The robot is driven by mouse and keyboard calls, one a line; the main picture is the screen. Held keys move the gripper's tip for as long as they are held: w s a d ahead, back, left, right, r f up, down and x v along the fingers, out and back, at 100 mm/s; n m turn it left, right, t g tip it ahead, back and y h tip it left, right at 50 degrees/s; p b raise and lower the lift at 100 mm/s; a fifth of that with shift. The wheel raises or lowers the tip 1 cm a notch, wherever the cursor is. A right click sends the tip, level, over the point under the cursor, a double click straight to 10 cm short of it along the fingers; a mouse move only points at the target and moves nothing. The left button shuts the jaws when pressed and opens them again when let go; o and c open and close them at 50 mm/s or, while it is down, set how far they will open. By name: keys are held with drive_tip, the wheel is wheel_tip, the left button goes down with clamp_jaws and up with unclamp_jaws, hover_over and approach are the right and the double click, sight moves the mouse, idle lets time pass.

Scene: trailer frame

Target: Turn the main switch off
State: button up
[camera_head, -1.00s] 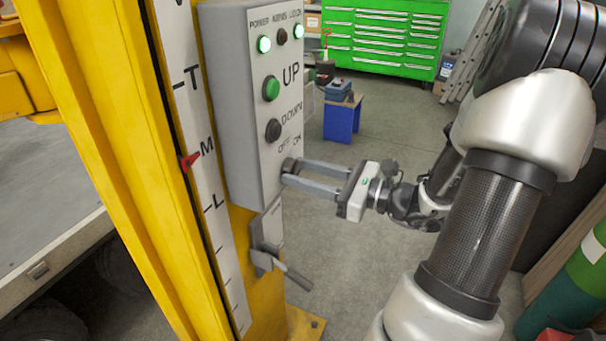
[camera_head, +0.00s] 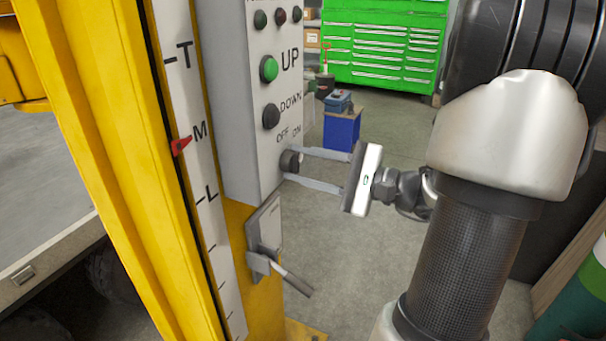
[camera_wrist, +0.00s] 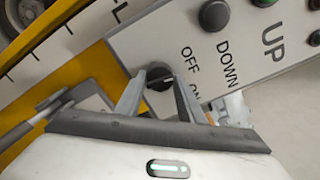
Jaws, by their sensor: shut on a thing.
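The main switch is a dark round knob (camera_head: 290,162) low on the grey control box (camera_head: 235,110), below the OFF and ON labels. My gripper (camera_head: 296,165) is shut on the knob, one finger on each side. I cannot tell for sure which label the line points to. The indicator lamps (camera_head: 261,19) at the top of the box look unlit.
A green UP button (camera_head: 268,69) and a dark DOWN button (camera_head: 270,116) sit above the knob. A grey lever (camera_head: 285,275) juts out below the box. The yellow post (camera_head: 90,130) stands left. Open floor lies beyond my gripper.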

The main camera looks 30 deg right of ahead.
drive_tip(key=shift+f+n+b, duration=0.15)
drive_tip(key=shift+n+b, duration=0.3)
drive_tip(key=shift+n, duration=0.05)
drive_tip(key=o, duration=1.1)
drive_tip(key=shift+c, duration=0.2)
drive_tip(key=shift+s+d, duration=0.1)
drive_tip(key=shift+d, duration=0.05)
drive_tip(key=p+v, duration=0.1)
drive_tip(key=v, duration=1.6)
